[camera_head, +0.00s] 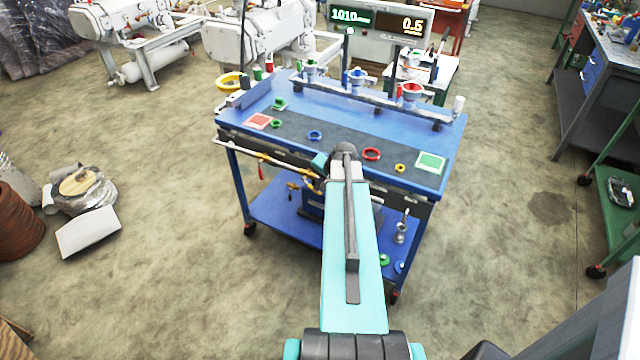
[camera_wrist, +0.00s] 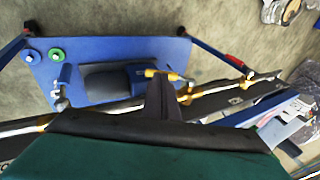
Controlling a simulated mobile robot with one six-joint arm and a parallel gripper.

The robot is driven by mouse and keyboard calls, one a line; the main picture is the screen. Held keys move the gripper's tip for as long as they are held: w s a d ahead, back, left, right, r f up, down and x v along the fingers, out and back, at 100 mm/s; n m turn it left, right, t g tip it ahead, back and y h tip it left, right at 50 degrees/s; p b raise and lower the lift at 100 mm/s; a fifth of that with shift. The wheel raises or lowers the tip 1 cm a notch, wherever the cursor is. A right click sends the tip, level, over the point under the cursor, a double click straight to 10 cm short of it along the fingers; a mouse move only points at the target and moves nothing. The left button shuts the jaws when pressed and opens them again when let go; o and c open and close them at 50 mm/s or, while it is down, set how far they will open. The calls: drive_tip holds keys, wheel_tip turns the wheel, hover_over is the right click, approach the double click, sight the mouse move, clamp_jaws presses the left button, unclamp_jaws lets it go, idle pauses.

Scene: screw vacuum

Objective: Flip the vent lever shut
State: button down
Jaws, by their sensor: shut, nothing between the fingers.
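A small yellow lever (camera_wrist: 160,74), which looks like the vent lever, sticks out sideways there, close to my fingertips. I cannot tell whether they touch. Yellow parts (camera_head: 296,186) also hang below the pipe in the head view, partly hidden by my arm. My gripper (camera_wrist: 161,90) is shut and empty, pointing over the pipe and lower shelf. In the head view my arm hides its fingers.
The blue cart top (camera_head: 330,100) carries coloured rings, a red pad (camera_head: 258,121), a green pad (camera_head: 431,162) and a valve manifold (camera_head: 360,97). A display (camera_head: 380,22) reads 1010 and 0.5. The lower shelf (camera_wrist: 105,48) holds a grey-blue pump (camera_wrist: 112,82).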

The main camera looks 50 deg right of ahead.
drive_tip(key=shift+w+f, duration=0.15)
drive_tip(key=shift+f, duration=0.15)
drive_tip(key=shift+f+b, duration=0.15)
drive_tip(key=shift+b, duration=0.2)
drive_tip(key=shift+f+t+b, duration=0.1)
drive_tip(key=shift+t+b, duration=0.2)
drive_tip(key=shift+b, duration=0.25)
